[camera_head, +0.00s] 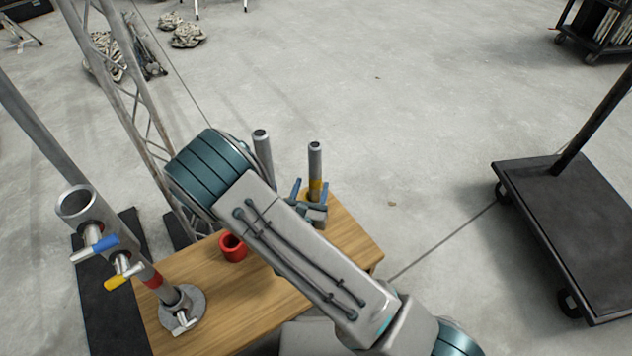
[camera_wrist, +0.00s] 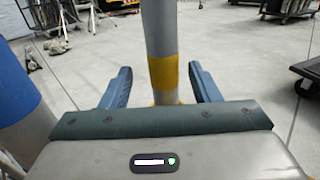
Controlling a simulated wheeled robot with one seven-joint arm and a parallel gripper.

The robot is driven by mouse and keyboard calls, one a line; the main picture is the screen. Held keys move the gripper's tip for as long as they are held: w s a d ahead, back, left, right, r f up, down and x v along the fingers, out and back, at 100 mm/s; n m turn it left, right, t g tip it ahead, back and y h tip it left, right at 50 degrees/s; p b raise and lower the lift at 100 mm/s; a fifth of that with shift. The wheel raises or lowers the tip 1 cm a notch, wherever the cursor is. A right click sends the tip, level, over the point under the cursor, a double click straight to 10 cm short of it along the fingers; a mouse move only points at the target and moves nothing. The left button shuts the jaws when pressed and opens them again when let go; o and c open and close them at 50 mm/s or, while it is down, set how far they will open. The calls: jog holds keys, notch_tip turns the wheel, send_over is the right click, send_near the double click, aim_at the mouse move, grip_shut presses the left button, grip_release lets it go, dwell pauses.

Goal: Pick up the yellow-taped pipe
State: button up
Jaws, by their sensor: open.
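The yellow-taped pipe (camera_head: 315,160) is a grey metal tube standing upright near the far end of the wooden table. Its yellow band (camera_head: 316,187) is low on it, and something yellow shows at its foot. My gripper (camera_head: 306,200) is open beside the lower part of this pipe. In the wrist view the pipe (camera_wrist: 161,30) rises between and beyond the two blue fingers of my gripper (camera_wrist: 160,70), with the yellow band (camera_wrist: 164,72) at fingertip height. Gaps show on both sides, so the fingers are not closed on it.
A second grey pipe (camera_head: 262,148) stands to the left, its lower part hidden by my arm. A blue-banded tube (camera_wrist: 14,88) is close at left in the wrist view. A red cup (camera_head: 233,250) and a red-banded stand (camera_head: 152,280) are on the table (camera_head: 235,310). A cart (camera_head: 570,225) is right.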

aim_at(314, 185)
jog(key=w+b, duration=0.1)
jog(key=w, duration=0.1)
jog(key=w+d+b, duration=0.1)
jog(key=w, duration=0.1)
jog(key=shift+d+f, duration=0.1)
jog(key=shift+w+d, duration=0.1)
jog(key=shift+w, duration=0.55)
jog(key=c, duration=1.2)
